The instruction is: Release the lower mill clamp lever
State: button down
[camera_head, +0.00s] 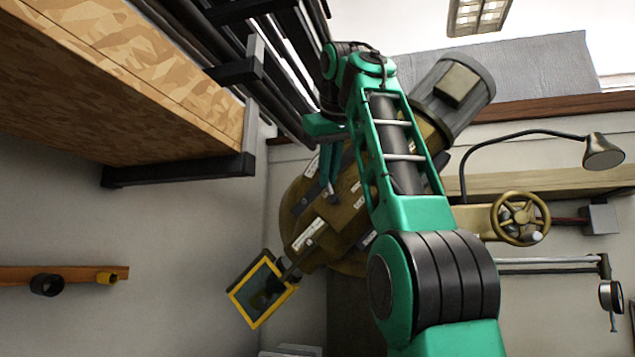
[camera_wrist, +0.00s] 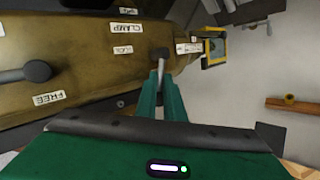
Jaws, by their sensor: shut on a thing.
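The mill head (camera_head: 330,220) is olive-brown, tilted in the head view, with white labels. It also fills the upper left of the wrist view (camera_wrist: 80,45), where labels CLAMP (camera_wrist: 125,28) and FREE (camera_wrist: 48,98) appear upside down. A lever with a dark round knob (camera_wrist: 161,53) stands out from the mill. My gripper (camera_wrist: 162,85) is shut on this lever, its green fingers around the shank below the knob. A second lever with a black knob (camera_wrist: 37,70) lies to the left, apart from my gripper. The held lever is hard to make out in the head view.
A yellow-framed screen (camera_head: 260,290) hangs beside the mill head, and also shows in the wrist view (camera_wrist: 215,47). A wooden shelf (camera_head: 110,90) juts out at upper left. A handwheel (camera_head: 520,218) and lamp (camera_head: 603,151) are at right.

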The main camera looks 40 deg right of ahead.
jog(key=shift+a+r, duration=0.15)
jog(key=shift+r, duration=0.05)
jog(key=c, duration=2.2)
grip_release()
jog(key=shift+w+a, duration=0.1)
jog(key=shift+o, duration=0.2)
jog(key=shift+f, duration=0.1)
